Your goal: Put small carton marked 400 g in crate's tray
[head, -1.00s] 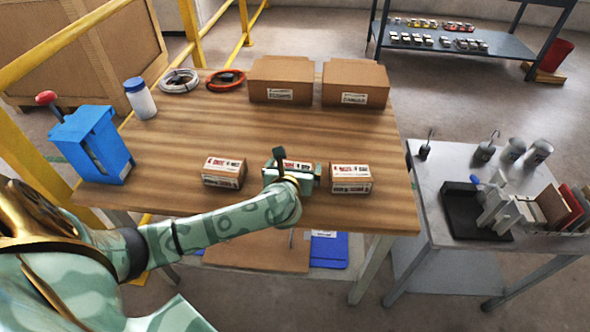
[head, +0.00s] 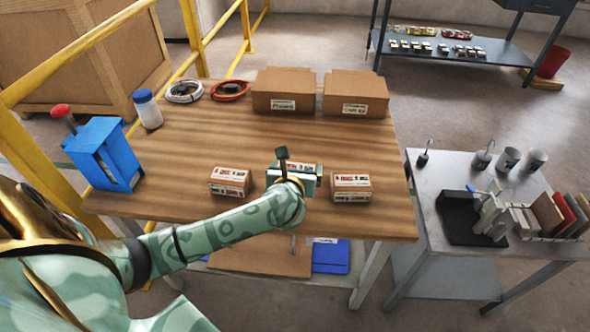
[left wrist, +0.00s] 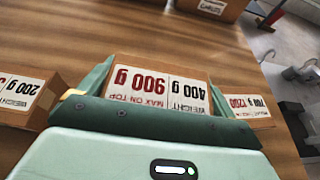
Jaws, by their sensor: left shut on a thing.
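The small carton (head: 299,167) is brown with a white and red label. In the left wrist view the carton (left wrist: 158,86) reads 400 g and, in red, 900 g max on top. My left gripper (head: 293,174) is shut on it, with a finger along each side, over the front part of the wooden table. The gripper hides most of the carton in the head view, so its gap to the table cannot be told. I cannot make out the crate's tray; a large wooden crate (head: 95,55) stands behind the yellow rail at the left. My right gripper is not in view.
Similar cartons stand left (head: 230,182), marked 200 g, and right (head: 351,187). Two larger boxes (head: 284,92) (head: 355,95) stand at the table's back. A blue holder (head: 103,155), a white bottle (head: 147,110) and cable coils (head: 184,92) are at left. The table's middle (head: 225,140) is clear.

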